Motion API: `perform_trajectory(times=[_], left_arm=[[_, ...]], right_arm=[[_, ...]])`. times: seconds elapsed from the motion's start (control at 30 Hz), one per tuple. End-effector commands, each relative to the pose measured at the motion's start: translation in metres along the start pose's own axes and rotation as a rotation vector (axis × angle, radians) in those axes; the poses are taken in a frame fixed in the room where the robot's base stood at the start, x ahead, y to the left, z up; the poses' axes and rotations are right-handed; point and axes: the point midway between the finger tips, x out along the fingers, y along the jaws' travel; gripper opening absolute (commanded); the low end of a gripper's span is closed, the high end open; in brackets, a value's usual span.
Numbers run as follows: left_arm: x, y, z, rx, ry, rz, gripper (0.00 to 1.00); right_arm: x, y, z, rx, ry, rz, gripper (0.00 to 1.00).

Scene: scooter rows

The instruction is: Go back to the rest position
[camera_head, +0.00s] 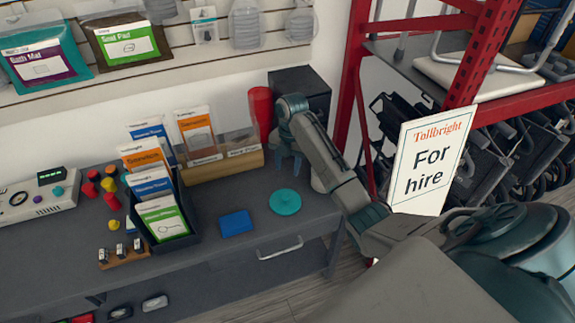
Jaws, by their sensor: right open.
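My right arm reaches in from the lower right over the grey counter (330,210). Its gripper (286,168) points down near the back right of the counter, in front of a dark box (302,88) and beside a red cylinder (262,108). The blue-grey fingers are apart and I see nothing between them. A round teal disc (285,202) lies on the counter just in front of the gripper. My left gripper is out of view.
A black holder with cards (163,219), a wooden card rack (227,163) and a blue pad (236,223) are on the counter. A control box (38,198) stands far left. A "For hire" sign (430,160) and red shelving (352,80) are close to my arm.

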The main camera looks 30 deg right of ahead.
Motion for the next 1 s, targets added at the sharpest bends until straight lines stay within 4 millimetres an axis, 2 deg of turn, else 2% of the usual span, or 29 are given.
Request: perform_trajectory(times=[0.4, 0.53, 0.67, 0.8, 1.0], left_arm=[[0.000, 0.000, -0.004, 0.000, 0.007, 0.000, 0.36], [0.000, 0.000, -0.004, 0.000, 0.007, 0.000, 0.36], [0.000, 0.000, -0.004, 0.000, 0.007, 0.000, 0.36], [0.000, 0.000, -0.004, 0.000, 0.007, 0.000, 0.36], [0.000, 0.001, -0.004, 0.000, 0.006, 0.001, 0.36]], right_arm=[[0.001, 0.000, 0.000, 0.002, -0.001, 0.000, 0.43], [0.015, -0.007, -0.010, 0.070, -0.018, 0.000, 0.43], [0.048, -0.027, -0.037, 0.265, -0.063, 0.015, 0.43], [0.082, -0.059, -0.080, 0.562, -0.118, 0.070, 0.43], [0.108, -0.111, -0.142, 1.004, -0.149, 0.192, 0.43]])
